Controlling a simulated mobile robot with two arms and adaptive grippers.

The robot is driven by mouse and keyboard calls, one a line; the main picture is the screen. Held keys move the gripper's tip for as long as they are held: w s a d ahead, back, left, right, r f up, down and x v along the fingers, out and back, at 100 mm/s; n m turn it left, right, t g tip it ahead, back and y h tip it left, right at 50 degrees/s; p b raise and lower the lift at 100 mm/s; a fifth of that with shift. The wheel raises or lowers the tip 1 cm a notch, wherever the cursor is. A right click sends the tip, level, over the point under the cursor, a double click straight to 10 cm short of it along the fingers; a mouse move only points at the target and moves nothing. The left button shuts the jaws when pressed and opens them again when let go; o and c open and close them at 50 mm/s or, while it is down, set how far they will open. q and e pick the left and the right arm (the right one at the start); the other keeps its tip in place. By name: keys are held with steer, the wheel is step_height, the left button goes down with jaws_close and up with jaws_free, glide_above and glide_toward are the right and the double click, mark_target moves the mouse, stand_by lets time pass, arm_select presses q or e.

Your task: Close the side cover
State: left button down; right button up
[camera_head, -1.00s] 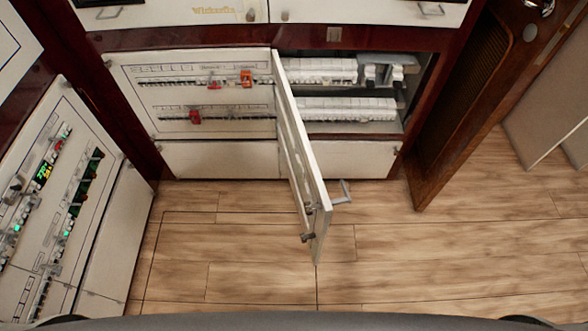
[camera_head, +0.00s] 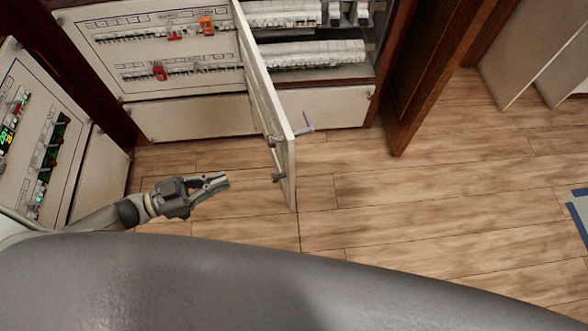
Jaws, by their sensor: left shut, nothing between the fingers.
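The side cover (camera_head: 268,112) is a thin white panel hinged at the middle of the cabinet. It stands swung open toward me, with a grey handle (camera_head: 305,123) on its right face and latches on its left face near the free edge. The open compartment (camera_head: 318,55) to its right shows rows of white breakers. My left gripper (camera_head: 222,181) is shut and empty above the floor, left of the cover's free edge and apart from it. My right gripper is not in view.
A closed white breaker panel (camera_head: 185,78) with red and orange switches is left of the cover. Another panel (camera_head: 40,140) stands at the far left. A brown wooden door (camera_head: 415,70) stands open at the right. The wooden floor (camera_head: 430,210) right of the cover is clear.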

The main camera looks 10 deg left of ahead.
arm_select(q)
glide_toward(287, 162)
steer(key=shift+h, duration=0.3)
steer(key=x, duration=0.2)
steer(key=p+x, duration=0.1)
steer(key=x, duration=0.3)
steer(key=shift+w+a+f+p, duration=0.1)
steer(key=shift+w+f+p, duration=0.1)
steer(key=shift+f+p, duration=0.15)
steer(key=shift+w+d, duration=0.25)
steer(key=shift+d, duration=0.3)
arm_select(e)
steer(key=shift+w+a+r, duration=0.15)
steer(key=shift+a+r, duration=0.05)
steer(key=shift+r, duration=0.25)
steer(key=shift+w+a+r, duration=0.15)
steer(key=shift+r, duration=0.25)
